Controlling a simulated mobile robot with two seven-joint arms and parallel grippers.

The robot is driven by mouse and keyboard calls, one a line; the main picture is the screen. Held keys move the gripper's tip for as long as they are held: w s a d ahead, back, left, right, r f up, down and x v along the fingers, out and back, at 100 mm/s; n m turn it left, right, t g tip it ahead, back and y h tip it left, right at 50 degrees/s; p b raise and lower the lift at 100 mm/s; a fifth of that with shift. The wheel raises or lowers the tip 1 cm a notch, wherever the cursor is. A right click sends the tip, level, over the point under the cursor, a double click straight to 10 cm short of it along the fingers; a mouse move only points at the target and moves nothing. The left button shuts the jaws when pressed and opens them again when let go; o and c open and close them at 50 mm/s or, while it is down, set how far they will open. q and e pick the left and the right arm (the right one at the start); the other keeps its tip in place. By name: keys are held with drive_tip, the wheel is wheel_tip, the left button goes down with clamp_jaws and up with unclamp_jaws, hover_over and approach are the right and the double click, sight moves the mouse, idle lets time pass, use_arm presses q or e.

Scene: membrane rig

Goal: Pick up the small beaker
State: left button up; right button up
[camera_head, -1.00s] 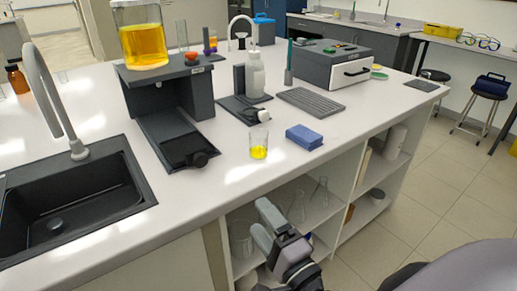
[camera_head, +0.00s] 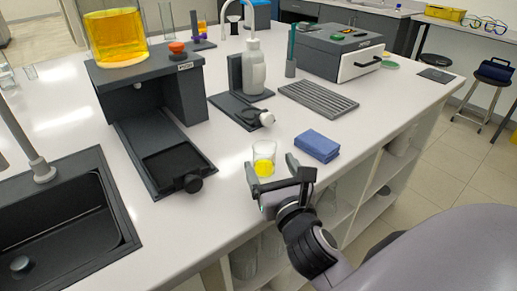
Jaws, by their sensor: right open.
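The small beaker (camera_head: 264,160) is clear glass with yellow liquid in its lower part. It stands upright on the white bench near the front edge. My right gripper (camera_head: 271,171) is open, with one finger to the left of the beaker and the other to its right. The gripper comes from the front edge of the bench and partly overlaps the beaker's lower part. I cannot tell whether the fingers touch the glass. My left gripper is not in view.
A dark rig (camera_head: 150,110) carrying a large beaker of yellow liquid (camera_head: 116,38) stands at left, near the black sink (camera_head: 62,225). A white bottle (camera_head: 253,68) and a ridged grey mat (camera_head: 318,98) are behind.

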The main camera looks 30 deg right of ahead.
sight(261, 147)
drive_tip(key=shift+x, duration=1.2)
drive_tip(key=shift+p+x, duration=0.45)
drive_tip(key=shift+x, duration=1.8)
drive_tip(key=shift+r, duration=0.1)
drive_tip(key=c, duration=1.1)
